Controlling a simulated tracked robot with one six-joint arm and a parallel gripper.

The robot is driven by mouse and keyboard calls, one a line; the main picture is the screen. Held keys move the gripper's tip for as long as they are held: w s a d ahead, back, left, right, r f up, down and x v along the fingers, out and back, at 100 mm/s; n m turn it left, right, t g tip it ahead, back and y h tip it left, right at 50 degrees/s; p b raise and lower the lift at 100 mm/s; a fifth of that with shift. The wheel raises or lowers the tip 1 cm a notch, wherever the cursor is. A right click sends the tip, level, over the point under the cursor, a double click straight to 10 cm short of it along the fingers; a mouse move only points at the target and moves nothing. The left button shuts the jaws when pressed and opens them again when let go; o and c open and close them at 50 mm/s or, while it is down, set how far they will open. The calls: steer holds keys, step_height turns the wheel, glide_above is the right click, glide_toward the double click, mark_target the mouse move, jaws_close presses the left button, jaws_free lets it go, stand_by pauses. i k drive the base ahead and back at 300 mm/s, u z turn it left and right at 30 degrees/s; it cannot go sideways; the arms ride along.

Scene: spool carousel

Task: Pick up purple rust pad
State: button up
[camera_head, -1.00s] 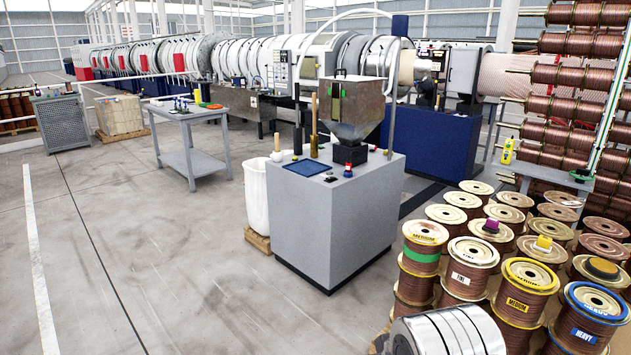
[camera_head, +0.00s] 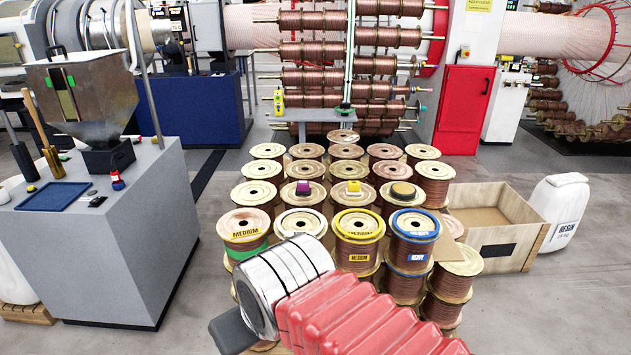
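The purple rust pad (camera_head: 303,188) is a small purple block with a dark lower part. It rests on top of a copper wire spool in the second row from the front, left of a yellow block (camera_head: 353,187). My arm shows at the bottom as a silver banded link and red bellows, in front of the spools and short of the pad. I cannot make out my gripper's fingers. Nothing touches the pad.
Several upright spools stand close together, including a yellow-rimmed one (camera_head: 358,224) and a blue-rimmed one (camera_head: 414,222). A brown round pad (camera_head: 402,191) lies on another spool. A grey cabinet (camera_head: 95,245) stands left, a wooden crate (camera_head: 497,262) right. Floor is open at lower right.

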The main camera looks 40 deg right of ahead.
mark_target(302, 188)
steer(key=z, duration=0.45)
steer(key=i, duration=1.2)
steer(key=z, duration=0.5)
